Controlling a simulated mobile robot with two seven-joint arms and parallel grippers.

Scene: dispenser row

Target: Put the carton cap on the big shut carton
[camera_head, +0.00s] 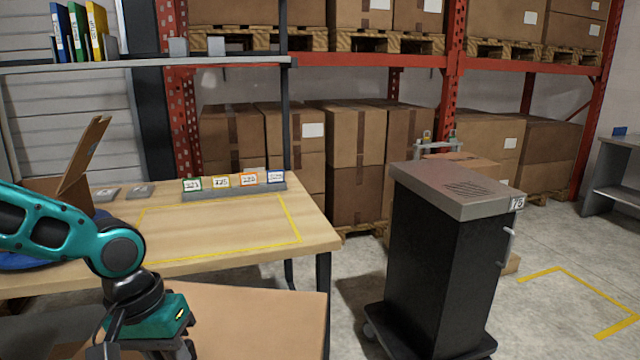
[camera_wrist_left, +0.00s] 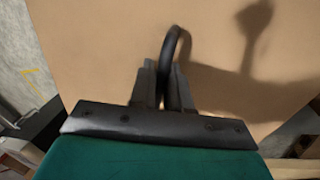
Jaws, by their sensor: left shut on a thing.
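My left gripper (camera_wrist_left: 165,88) is shut on a thin black loop handle (camera_wrist_left: 181,40) that stands up from a broad brown cardboard sheet (camera_wrist_left: 100,50), which looks like the carton cap. In the head view the cap (camera_head: 265,325) is a flat brown panel at the bottom, in front of the table's near edge. My left wrist is above its left part and hides some of it; the fingertips are not visible there. I cannot make out the big shut carton, nor tell whether the cap rests on anything. My right gripper is not in view.
A wooden table (camera_head: 320,238) with a yellow-outlined area and a row of number cards (camera_head: 235,185) lies behind the cap. An open carton (camera_head: 85,160) stands at its left, partly behind my arm. A black cabinet (camera_head: 430,270) on wheels stands to the right, with floor gap between.

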